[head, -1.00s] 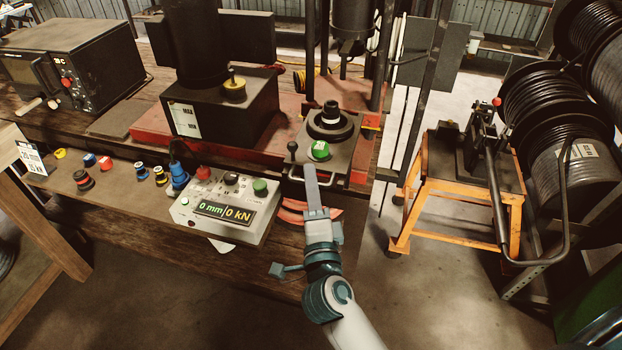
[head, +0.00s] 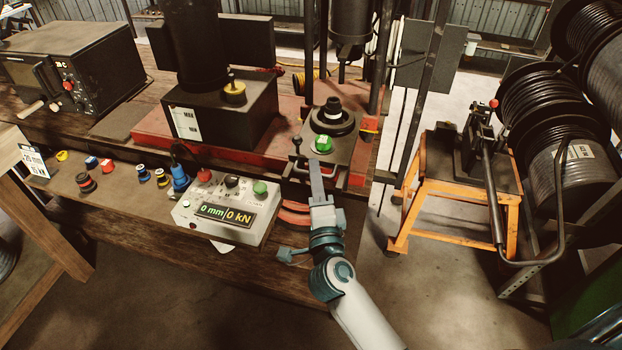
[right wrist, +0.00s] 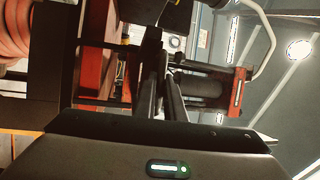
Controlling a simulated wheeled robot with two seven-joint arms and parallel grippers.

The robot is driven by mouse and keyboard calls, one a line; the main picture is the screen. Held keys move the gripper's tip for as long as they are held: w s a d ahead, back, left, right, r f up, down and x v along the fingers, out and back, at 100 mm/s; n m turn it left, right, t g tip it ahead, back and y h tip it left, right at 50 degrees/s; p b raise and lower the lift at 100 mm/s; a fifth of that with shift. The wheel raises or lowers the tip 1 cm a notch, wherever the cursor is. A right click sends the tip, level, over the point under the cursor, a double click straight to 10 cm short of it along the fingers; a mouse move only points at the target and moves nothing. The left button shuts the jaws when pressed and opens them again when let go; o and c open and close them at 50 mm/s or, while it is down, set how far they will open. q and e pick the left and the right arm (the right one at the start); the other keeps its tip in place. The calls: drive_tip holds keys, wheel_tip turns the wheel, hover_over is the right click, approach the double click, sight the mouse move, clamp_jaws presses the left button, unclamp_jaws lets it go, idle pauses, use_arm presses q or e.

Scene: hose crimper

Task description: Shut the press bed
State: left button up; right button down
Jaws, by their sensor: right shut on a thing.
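The press bed (head: 345,153) is a dark grey sliding plate on the red press base. It carries a black ringed die (head: 332,119), a bright green piece (head: 323,145) and a small black-knobbed lever at its left. My right gripper (head: 315,166) is at the bed's front edge, shut on its front handle, which its fingers largely hide. In the right wrist view the two dark fingers (right wrist: 162,75) are close together, and the grip itself is hard to make out. My left gripper is in neither current view.
A control box (head: 227,212) reading 0 mm and 0 kN stands left of my right arm. Red curved pieces (head: 294,213) lie beside the gripper on the wooden bench. An orange stand (head: 455,205) is at the right, with open floor between.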

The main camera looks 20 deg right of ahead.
drive_tip(key=shift+w+d, duration=0.2)
drive_tip(key=shift+w, duration=0.15)
drive_tip(key=c, duration=1.8)
unclamp_jaws()
drive_tip(key=shift+s, duration=0.1)
drive_tip(key=shift+c, duration=0.2)
drive_tip(key=b+v, duration=0.5)
drive_tip(key=v, duration=1.2)
drive_tip(key=shift+s, duration=0.1)
